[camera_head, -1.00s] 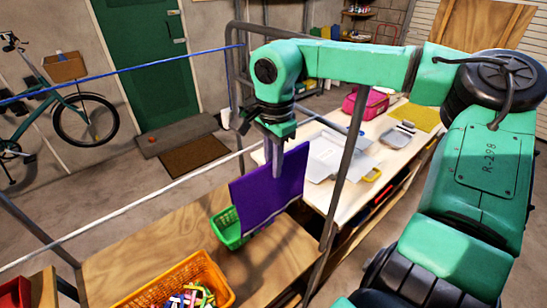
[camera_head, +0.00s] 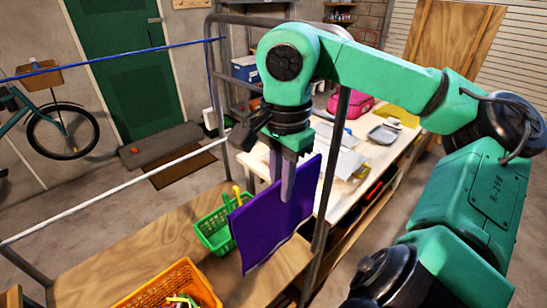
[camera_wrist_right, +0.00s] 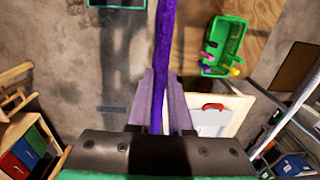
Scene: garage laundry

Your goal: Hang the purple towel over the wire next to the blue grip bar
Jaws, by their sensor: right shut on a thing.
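My right gripper (camera_head: 287,182) is shut on the top edge of the purple towel (camera_head: 273,228), which hangs as a flat sheet below the fingers. In the right wrist view the towel (camera_wrist_right: 163,60) shows edge-on between the fingers (camera_wrist_right: 163,105). A thin white wire (camera_head: 110,190) runs from the lower left to the grey metal frame (camera_head: 217,95). A thin blue bar (camera_head: 110,59) runs higher up and farther back to the same frame. The towel is right of both lines in the head view and apart from them. My left gripper is not in view.
A green basket (camera_head: 204,232) stands on the wooden table (camera_head: 110,262), just left of the towel. An orange basket (camera_head: 150,290) with coloured items is at the front. A grey frame post (camera_head: 328,185) stands close to the towel's right side. Behind is a pale workbench (camera_head: 345,190).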

